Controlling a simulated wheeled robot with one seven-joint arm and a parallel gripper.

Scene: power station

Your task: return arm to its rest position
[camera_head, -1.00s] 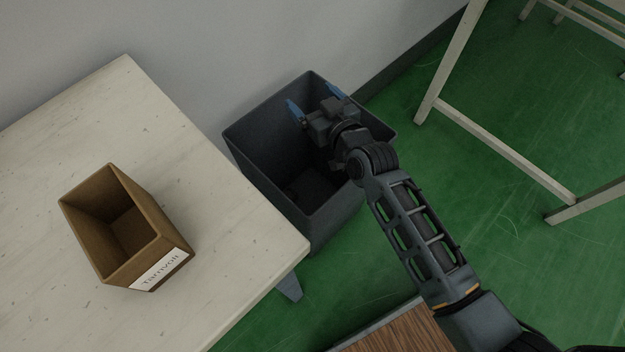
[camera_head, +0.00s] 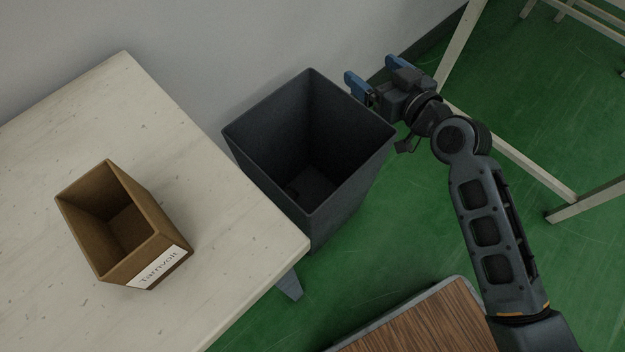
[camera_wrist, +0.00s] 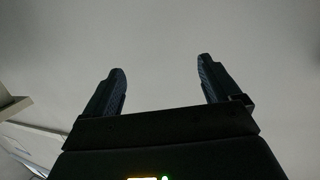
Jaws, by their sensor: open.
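In the wrist view my gripper (camera_wrist: 162,82) also shows both fingers wide apart, with only a plain grey wall beyond. My arm reaches up from the lower right of the head view and bends at the wrist joint.
A dark grey bin (camera_head: 262,123) stands on the green floor beside a pale table (camera_head: 60,130). A brown open box (camera_head: 125,265) labelled "Tarnvolt" sits on the table. A pale frame (camera_head: 510,155) stands at right. A wood-grain top (camera_head: 420,325) is at the bottom.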

